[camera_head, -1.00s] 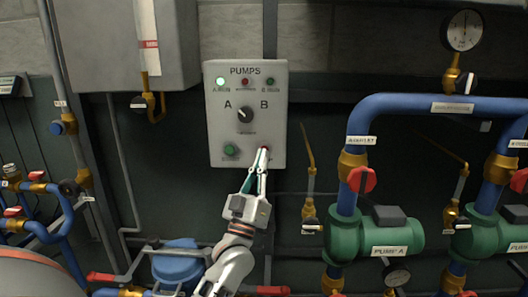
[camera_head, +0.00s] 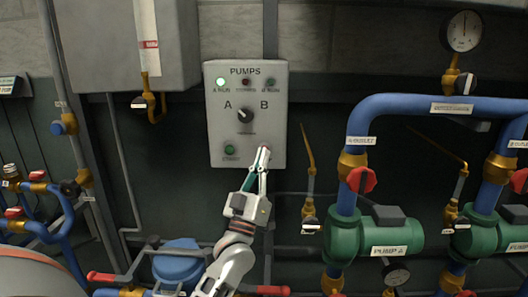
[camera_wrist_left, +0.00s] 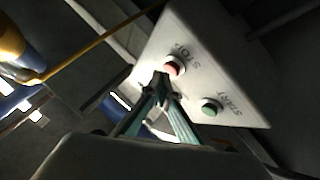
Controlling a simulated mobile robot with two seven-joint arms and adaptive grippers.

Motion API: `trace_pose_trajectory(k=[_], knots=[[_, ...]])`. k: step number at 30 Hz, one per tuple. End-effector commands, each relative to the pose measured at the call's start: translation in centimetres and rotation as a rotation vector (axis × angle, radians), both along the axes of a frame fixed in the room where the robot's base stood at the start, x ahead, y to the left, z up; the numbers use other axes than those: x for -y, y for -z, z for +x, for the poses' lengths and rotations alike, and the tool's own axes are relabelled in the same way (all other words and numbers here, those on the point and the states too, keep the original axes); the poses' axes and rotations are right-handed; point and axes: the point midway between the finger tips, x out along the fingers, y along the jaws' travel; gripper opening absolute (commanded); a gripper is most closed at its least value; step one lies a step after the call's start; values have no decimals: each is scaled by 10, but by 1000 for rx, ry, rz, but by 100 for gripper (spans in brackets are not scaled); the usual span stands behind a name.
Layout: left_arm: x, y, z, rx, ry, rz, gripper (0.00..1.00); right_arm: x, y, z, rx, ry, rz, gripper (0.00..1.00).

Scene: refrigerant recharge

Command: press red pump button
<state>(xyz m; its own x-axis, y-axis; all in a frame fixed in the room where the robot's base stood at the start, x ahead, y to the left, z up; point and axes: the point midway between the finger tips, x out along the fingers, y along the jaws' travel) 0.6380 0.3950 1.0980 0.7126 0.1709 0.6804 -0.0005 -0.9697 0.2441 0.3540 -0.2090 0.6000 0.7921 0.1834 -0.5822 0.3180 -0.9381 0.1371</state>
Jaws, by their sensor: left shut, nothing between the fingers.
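The grey PUMPS panel (camera_head: 218,130) is on the wall in the head view. Its red stop button is low on the right, mostly hidden behind my fingertips there. In the left wrist view the red button (camera_wrist_left: 173,67) shows clearly beside the STOP label. My left gripper (camera_head: 263,150) is shut and empty, its tips at the red button. In the wrist view the tips (camera_wrist_left: 161,80) lie just beside the button; I cannot tell whether they touch it. The green start button (camera_head: 229,149) is to the left in the head view.
The A RUN lamp (camera_head: 221,82) glows green. The selector knob (camera_head: 245,114) is above the buttons.

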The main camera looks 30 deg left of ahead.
Motion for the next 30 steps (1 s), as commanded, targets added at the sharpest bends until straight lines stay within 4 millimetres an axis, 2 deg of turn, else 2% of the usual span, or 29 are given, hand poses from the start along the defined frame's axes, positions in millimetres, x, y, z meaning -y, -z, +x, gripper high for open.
trace_pose_trajectory(k=[15,30], knots=[[-2,0,4,0,0,0,0,-1,-6,10,19,0,1,40],[-5,-1,8,1,0,0,0,0,-2,3,5,0,0,40]])
